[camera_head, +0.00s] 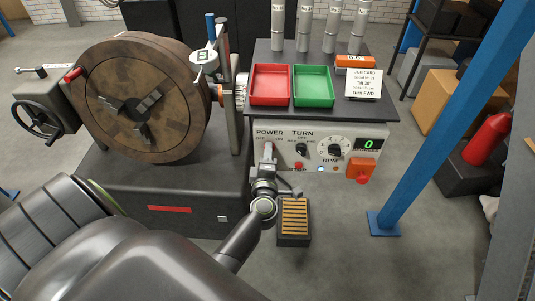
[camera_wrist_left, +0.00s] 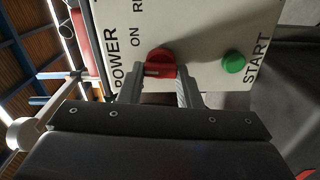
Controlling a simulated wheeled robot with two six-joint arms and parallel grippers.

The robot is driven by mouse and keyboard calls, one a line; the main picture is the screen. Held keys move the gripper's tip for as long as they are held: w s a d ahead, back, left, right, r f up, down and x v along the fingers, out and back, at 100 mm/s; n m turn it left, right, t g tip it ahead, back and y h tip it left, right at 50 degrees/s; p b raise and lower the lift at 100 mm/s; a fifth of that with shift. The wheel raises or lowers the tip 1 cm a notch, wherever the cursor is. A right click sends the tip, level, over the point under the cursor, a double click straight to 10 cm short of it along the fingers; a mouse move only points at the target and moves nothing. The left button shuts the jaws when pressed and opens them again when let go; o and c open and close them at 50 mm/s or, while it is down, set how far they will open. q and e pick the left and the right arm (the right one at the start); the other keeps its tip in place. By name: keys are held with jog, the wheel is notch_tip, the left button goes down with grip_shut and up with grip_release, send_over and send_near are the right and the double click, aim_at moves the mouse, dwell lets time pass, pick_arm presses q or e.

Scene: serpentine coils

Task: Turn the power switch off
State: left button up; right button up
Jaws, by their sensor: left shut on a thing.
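The power switch is a red knob (camera_wrist_left: 160,62) on the pale control panel (camera_head: 318,167), under the word POWER. In the left wrist view my left gripper (camera_wrist_left: 158,82) has one finger on each side of the knob and is shut on it. In the head view my left gripper (camera_head: 268,155) reaches up to the panel's left part, below the POWER label, and mostly hides the knob. The word ON shows near the knob in the wrist view. I cannot tell clearly which setting the knob points to. My right gripper is not in view.
A green START button (camera_wrist_left: 233,62) sits near the knob. The TURN knob (camera_head: 301,149), RPM dial (camera_head: 334,151), green "0" display (camera_head: 369,144) and orange switch box (camera_head: 361,170) are to the right. Red (camera_head: 270,72) and green (camera_head: 313,73) trays lie above. A large brown disc (camera_head: 135,95) stands left.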

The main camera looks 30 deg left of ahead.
pick_arm(q)
jog(key=shift+f+n+b, duration=0.15)
jog(key=shift+n+b, duration=0.35)
jog(key=shift+n, duration=2)
jog(key=shift+f+n+b, duration=0.1)
jog(key=shift+n+b, duration=0.4)
jog(key=shift+n, duration=2)
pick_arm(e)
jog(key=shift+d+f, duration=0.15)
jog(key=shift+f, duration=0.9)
pick_arm(q)
jog(key=shift+d, duration=0.1)
jog(key=o, duration=1)
